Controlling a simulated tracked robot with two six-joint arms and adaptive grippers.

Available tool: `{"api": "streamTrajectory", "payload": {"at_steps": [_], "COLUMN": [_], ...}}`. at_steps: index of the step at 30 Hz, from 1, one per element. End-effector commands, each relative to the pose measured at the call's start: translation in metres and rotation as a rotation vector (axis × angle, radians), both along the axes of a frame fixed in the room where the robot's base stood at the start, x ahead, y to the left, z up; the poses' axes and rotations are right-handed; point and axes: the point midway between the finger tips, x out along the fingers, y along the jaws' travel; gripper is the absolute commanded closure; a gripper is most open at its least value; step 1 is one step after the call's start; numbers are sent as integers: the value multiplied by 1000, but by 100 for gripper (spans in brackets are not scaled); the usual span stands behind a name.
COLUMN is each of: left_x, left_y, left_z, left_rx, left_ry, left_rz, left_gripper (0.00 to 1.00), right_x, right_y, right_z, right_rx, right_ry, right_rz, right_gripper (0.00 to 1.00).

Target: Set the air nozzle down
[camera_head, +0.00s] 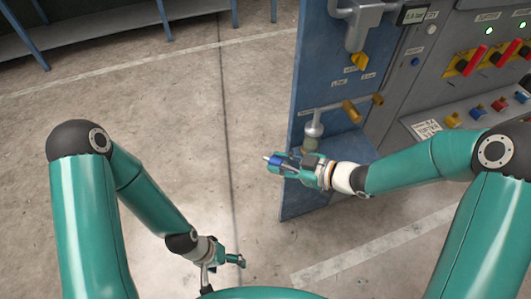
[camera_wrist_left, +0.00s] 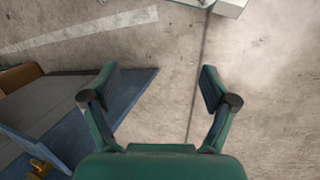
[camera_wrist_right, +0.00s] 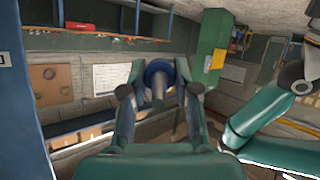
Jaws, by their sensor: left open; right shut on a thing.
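The air nozzle (camera_head: 275,160) is a small blue piece with a pale metal tip. My right gripper (camera_head: 284,165) is shut on it and holds it in front of the blue panel, with the tip pointing left. In the right wrist view the nozzle (camera_wrist_right: 157,75) shows between the two fingers as a blue ring with a grey tip. My left gripper (camera_head: 222,272) is open and empty, low over the floor at the bottom of the head view.
The blue panel (camera_head: 305,75) carries a grey fitting (camera_head: 313,128), a yellow knob (camera_head: 359,62) and brass parts (camera_head: 351,111). A grey control console (camera_head: 455,85) with red levers and coloured buttons stands at right. A bench (camera_head: 105,20) is at back left. The floor between is clear.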

Motion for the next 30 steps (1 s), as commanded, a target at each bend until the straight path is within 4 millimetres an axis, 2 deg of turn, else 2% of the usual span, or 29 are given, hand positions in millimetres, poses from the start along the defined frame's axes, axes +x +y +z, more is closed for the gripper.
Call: {"api": "streamTrajectory", "payload": {"at_steps": [2, 5, 9, 11, 15, 18, 21, 24, 27, 30], "left_x": [5, 36, 89, 109, 145, 161, 170, 172, 170, 169], "left_y": [3, 5, -1, -6, -23, -37, -49, -59, -67, -74], "left_z": [4, 30, 88, 117, 189, 236, 275, 304, 319, 321], "left_rx": [-5, -3, 4, 5, 1, -8, -18, -28, -38, -42], "left_ry": [24, -11, -128, -189, -342, -451, -549, -618, -655, -665], "left_rz": [-21, -69, -148, -179, -238, -265, -283, -302, -318, -333], "left_gripper": [0, 0, 0, 0, 0, 0, 0, 0, 0, 0], "right_x": [0, 0, 0, 0, 0, 0, 0, 0, 0, 0], "right_y": [0, 0, 0, 0, 0, 0, 0, 0, 0, 0], "right_z": [0, 1, 1, 0, 0, 0, 0, 0, 0, 0], "right_rx": [1, 1, 1, 1, 0, 0, 0, 0, 0, 0], "right_ry": [-1, -1, -1, -1, -2, -2, -2, -2, -2, -2], "right_rz": [-1, -1, -1, -1, -1, -1, -1, -1, -1, -1], "right_gripper": [100, 100, 100, 100, 100, 100, 100, 100, 100, 100]}}
